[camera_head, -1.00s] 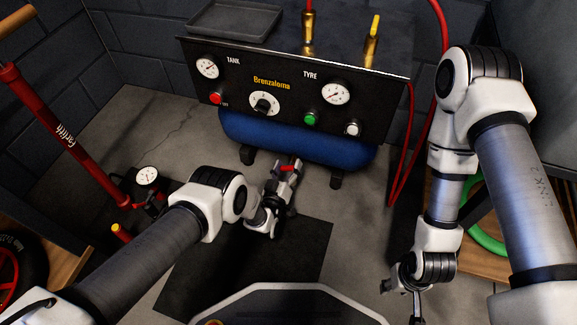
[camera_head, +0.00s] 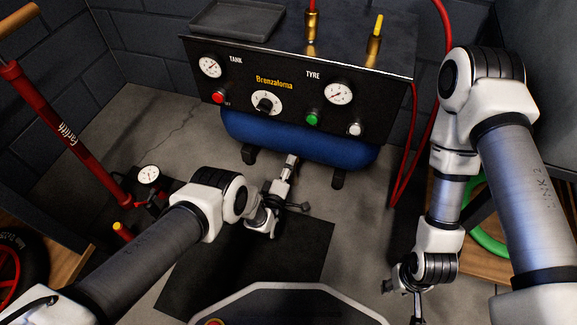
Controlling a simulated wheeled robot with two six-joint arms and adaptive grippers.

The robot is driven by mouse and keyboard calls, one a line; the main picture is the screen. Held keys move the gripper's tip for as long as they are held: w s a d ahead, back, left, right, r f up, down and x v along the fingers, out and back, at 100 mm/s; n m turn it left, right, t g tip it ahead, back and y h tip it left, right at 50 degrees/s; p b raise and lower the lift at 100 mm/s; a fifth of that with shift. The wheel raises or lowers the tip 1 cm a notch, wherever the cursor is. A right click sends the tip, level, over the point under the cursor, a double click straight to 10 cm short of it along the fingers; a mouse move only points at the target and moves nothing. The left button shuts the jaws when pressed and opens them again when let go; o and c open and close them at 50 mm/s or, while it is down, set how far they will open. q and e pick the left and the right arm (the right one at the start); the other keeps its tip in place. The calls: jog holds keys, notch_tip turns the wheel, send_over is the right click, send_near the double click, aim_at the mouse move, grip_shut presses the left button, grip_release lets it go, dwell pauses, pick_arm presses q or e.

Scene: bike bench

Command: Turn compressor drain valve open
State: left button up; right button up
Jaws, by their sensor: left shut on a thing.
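The compressor's blue tank (camera_head: 300,140) sits under a black control panel (camera_head: 370,112). A pale metal drain fitting (camera_head: 292,160) hangs below the tank. My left gripper (camera_head: 286,178) is right at this fitting, shut on the drain valve. The valve's handle is hidden by the gripper, so its angle cannot be read. My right gripper (camera_head: 402,292) hangs low at the right, away from the compressor, and its jaws are too unclear to read.
A dark mat (camera_head: 240,270) lies on the floor below my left gripper. A red floor pump (camera_head: 70,140) with a gauge stands at the left. A red hose (camera_head: 410,150) hangs at the compressor's right. A grey tray (camera_head: 236,18) rests on top.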

pick_arm(q)
jog(key=shift+s+d+f+n, duration=0.15)
jog(key=shift+d+n, duration=0.1)
jog(key=shift+n, duration=0.25)
jog(key=o, duration=1.1)
jog(key=shift+o, duration=0.3)
